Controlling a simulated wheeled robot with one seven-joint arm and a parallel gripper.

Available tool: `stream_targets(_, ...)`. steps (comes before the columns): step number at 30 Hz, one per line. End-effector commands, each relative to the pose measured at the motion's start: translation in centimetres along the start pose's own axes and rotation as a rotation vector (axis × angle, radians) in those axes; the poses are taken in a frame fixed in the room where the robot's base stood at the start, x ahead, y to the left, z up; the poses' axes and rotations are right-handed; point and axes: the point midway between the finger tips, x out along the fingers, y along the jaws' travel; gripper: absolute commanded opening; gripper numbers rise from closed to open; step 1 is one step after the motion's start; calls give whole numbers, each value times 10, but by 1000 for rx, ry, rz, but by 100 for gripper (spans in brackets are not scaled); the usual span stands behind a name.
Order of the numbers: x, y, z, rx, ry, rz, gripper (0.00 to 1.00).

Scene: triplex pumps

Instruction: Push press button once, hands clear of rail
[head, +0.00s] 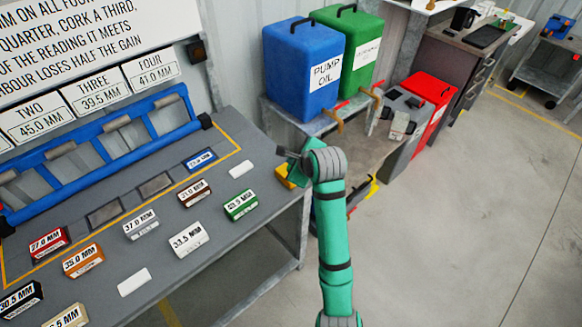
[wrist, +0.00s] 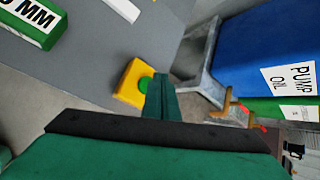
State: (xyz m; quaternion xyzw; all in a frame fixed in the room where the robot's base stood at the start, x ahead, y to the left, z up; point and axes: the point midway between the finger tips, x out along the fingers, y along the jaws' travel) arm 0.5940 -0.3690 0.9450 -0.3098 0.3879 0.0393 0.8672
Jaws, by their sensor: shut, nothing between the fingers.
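The press button is a green cap on a yellow box (wrist: 131,84) in the wrist view, at the edge of the grey bench. In the head view only part of the yellow box (head: 283,178) shows, the rest hidden behind my gripper. My gripper (wrist: 160,82) is shut and empty. Its green fingertips overlap the right side of the green cap in the wrist view; I cannot tell whether they touch it. In the head view my gripper (head: 284,154) is over the bench's right edge. The blue rail (head: 110,146) is at the back left, well apart from my gripper.
Several labelled blocks, such as a green one (head: 240,205) and a white one (head: 187,239), lie on the bench (head: 190,285). A blue pump oil tank (head: 302,72) and a green tank (head: 360,45) stand behind my gripper. The floor on the right is open.

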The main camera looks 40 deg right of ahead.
Motion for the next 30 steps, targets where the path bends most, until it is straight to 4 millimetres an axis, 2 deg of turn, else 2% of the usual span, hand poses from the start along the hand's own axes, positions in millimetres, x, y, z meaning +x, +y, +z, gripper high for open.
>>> stream_targets(30,7,5,-3,0,0,0,0)
